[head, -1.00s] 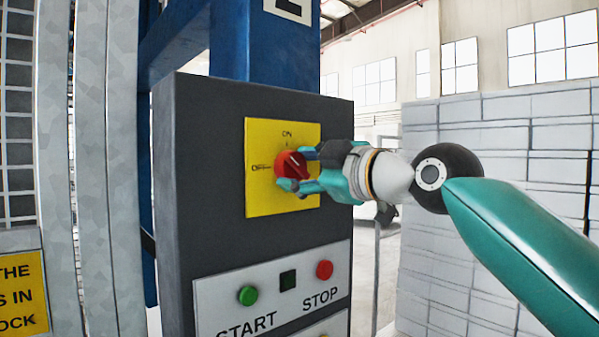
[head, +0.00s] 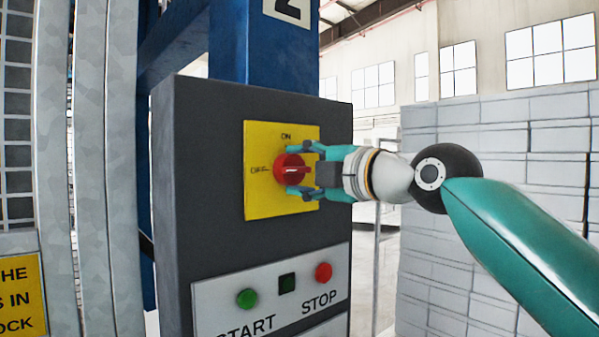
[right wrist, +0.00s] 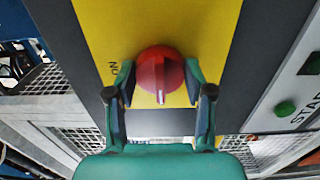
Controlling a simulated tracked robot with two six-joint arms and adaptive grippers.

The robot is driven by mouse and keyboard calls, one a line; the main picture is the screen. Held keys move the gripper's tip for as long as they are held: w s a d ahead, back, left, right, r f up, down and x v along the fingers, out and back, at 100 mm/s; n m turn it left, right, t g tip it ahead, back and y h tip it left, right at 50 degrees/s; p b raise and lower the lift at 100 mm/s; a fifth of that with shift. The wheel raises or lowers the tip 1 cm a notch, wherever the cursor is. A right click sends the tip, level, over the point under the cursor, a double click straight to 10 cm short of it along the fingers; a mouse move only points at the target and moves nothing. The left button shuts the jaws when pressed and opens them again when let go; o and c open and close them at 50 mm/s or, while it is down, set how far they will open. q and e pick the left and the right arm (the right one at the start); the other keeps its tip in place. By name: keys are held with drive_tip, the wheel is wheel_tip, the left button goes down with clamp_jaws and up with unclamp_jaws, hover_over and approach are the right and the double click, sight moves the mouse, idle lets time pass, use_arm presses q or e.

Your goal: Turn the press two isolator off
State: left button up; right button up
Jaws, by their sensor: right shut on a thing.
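The press two isolator is a red rotary knob (head: 287,168) on a yellow plate (head: 262,203) marked ON at the top and OFF at the left. The plate is on the front of a dark grey control box. The knob's grip lies level, in line with the OFF mark. My right gripper (head: 304,168) is shut on the knob from the right, one finger above and one below. In the right wrist view the knob (right wrist: 160,68) sits between the two fingertips (right wrist: 160,88), its pale line facing me. My left gripper is not in view.
Below the plate is a white panel with a green START button (head: 247,298), a small dark square and a red STOP button (head: 323,272). A blue column (head: 262,60) with a number 2 sign stands behind the box. White stacked blocks (head: 470,200) stand at the right.

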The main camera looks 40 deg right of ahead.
drive_tip(key=shift+w+a+f, duration=0.1)
drive_tip(key=shift+w+f, duration=0.05)
drive_tip(key=shift+f, duration=0.15)
drive_tip(key=o, duration=1.2)
drive_tip(key=shift+r, duration=0.1)
drive_tip(key=shift+c, duration=0.2)
drive_tip(key=shift+s+r, duration=0.1)
drive_tip(key=shift+s, duration=0.1)
drive_tip(key=shift+s, duration=0.2)
drive_tip(key=s+d, duration=0.1)
drive_tip(key=s, duration=1)
drive_tip(key=shift+s, duration=0.15)
